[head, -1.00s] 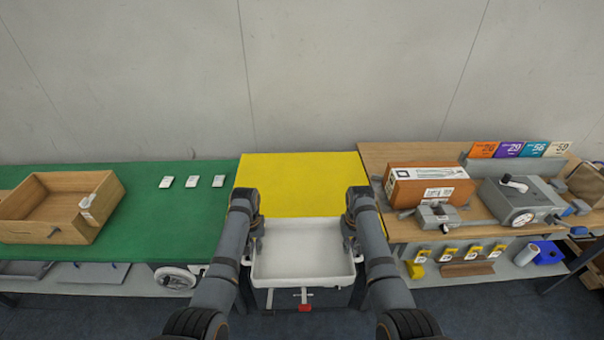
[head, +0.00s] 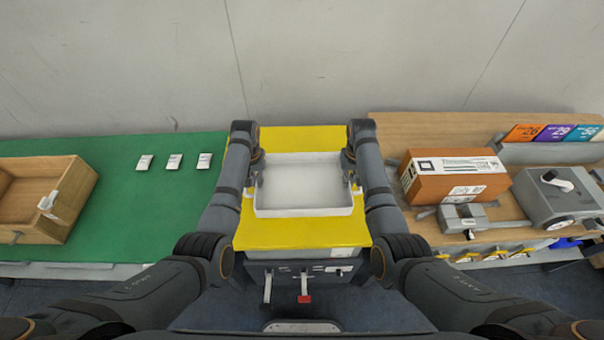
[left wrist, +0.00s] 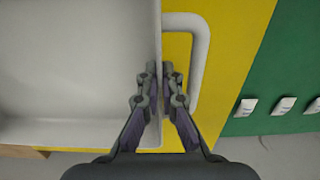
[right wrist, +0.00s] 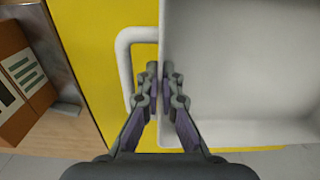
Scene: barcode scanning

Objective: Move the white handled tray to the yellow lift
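The white handled tray (head: 305,208) is over the yellow lift (head: 302,233), with yellow showing on all sides of it. I cannot tell whether its base touches the surface. It looks empty and level. My left gripper (head: 255,180) is shut on the tray's left wall, one finger inside and one between wall and handle; the left wrist view shows this handle (left wrist: 203,62). My right gripper (head: 350,180) is shut on the right wall in the same way, beside the other handle (right wrist: 124,62). The tray's underside is hidden.
A green table (head: 140,210) on the left holds a wooden box (head: 75,205) and several small white items. A wooden table (head: 425,130) on the right holds an orange-brown carton (head: 460,190) and a grey device (head: 560,200). A wall stands behind.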

